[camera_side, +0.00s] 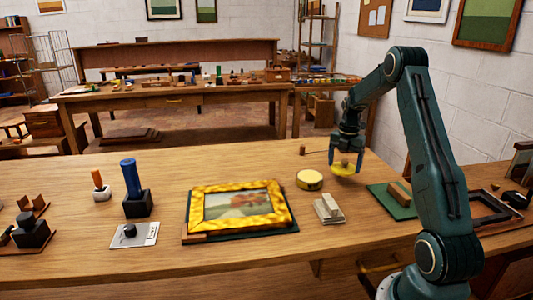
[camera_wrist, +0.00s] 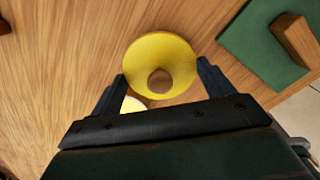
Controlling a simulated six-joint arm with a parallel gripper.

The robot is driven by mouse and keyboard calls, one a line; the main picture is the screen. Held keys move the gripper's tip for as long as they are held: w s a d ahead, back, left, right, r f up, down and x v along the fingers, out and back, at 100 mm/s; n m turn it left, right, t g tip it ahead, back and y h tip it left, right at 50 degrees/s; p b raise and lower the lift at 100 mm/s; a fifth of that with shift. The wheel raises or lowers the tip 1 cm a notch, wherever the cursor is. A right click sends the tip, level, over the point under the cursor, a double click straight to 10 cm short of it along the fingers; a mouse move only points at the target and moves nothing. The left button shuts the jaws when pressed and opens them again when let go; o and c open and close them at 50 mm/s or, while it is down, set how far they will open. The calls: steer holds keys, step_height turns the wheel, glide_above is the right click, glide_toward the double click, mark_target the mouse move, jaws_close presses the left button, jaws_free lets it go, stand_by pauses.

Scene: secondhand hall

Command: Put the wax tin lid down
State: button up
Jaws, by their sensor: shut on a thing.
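The wax tin lid is a round yellow disc (camera_side: 341,170) with a small brown knob in its middle, clear in the wrist view (camera_wrist: 145,52). My gripper (camera_side: 346,151) points down with its fingers on either side of the lid, shut on it; the fingers also show in the wrist view (camera_wrist: 162,80). The lid is at or just above the wooden table, and I cannot tell if it touches. The round yellow tin (camera_side: 309,180) stands left of the lid, apart from it. A pale yellow part of the tin (camera_wrist: 132,104) shows beside the left finger in the wrist view.
A green mat (camera_side: 393,205) with a wooden block (camera_side: 400,192) lies to the right. Stacked pale blocks (camera_side: 328,209) stand in front of the tin. A gold-framed picture (camera_side: 238,221) lies to the left. Bare tabletop (camera_side: 250,165) lies behind the picture.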

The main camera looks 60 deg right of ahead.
mark_target(344, 167)
steer(key=shift+f, duration=2.15)
steer(key=shift+f, duration=0.15)
steer(key=o, duration=0.9)
step_height(344, 167, up, 12)
steer(key=shift+r, duration=0.2)
steer(key=shift+a, duration=0.1)
